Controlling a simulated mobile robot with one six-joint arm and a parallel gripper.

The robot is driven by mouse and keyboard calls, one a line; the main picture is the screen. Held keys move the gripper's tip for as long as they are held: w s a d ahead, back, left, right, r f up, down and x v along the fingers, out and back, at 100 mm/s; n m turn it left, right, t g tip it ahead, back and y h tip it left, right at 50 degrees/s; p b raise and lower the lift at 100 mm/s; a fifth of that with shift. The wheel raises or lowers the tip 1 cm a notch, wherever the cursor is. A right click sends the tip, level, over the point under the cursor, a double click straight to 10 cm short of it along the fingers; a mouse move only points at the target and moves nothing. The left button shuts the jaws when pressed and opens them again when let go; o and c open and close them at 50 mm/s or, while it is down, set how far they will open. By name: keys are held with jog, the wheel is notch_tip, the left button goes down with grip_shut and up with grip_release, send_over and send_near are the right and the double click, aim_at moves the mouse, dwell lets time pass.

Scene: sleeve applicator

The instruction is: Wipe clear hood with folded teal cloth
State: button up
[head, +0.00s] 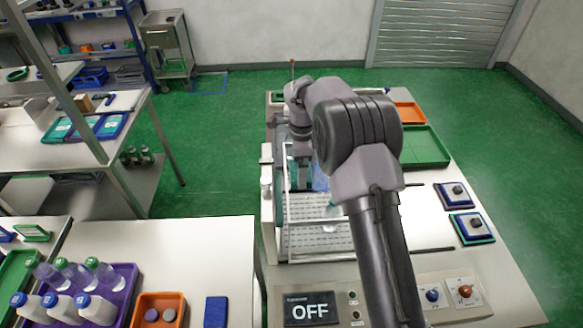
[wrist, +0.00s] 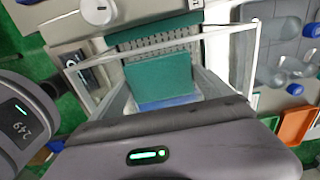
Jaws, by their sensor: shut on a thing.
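The clear hood (head: 318,248) is a see-through box with a pale frame over a slotted grey bed on the machine. Its white frame (wrist: 185,37) also crosses the wrist view. My gripper (head: 303,186) points down at the hood's far part; my arm hides some of that area. In the wrist view the folded teal cloth (wrist: 160,78) lies in front of my gripper, between its grey fingers, with a blue patch at its near edge. My gripper is shut on the cloth. I cannot tell whether the cloth touches the hood.
Blue pads with dark knobs (head: 470,226) and a green tray (head: 424,147) are on the right. A left bench holds a purple bottle crate (head: 128,290) and an orange bin (head: 160,300). Green floor lies open behind.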

jog(key=shift+d+r, duration=0.1)
jog(key=shift+d, duration=3.4)
jog(key=shift+d+f+b, duration=0.15)
jog(key=shift+f+b, duration=0.05)
jog(key=shift+b, duration=0.1)
jog(key=shift+s+f+b, duration=0.1)
jog(key=shift+s+b, duration=0.35)
jog(key=shift+b, duration=0.05)
jog(key=shift+s, duration=0.6)
jog(key=shift+a+r+b, duration=0.15)
jog(key=shift+a+b, duration=0.05)
jog(key=shift+a, duration=0.85)
jog(key=shift+a+r+b, duration=0.1)
jog(key=shift+a+b, duration=0.1)
jog(key=shift+a, duration=0.8)
jog(key=a, duration=0.3)
jog(key=shift+a+f, duration=0.1)
jog(key=shift+f, duration=0.05)
jog(key=shift+a, duration=1.9)
jog(key=shift+w+d+r, duration=0.1)
jog(key=shift+d+r, duration=0.05)
jog(key=shift+r, duration=0.2)
jog(key=shift+r+p, duration=1.9)
jog(key=shift+r, duration=0.9)
jog(key=shift+r, duration=0.1)
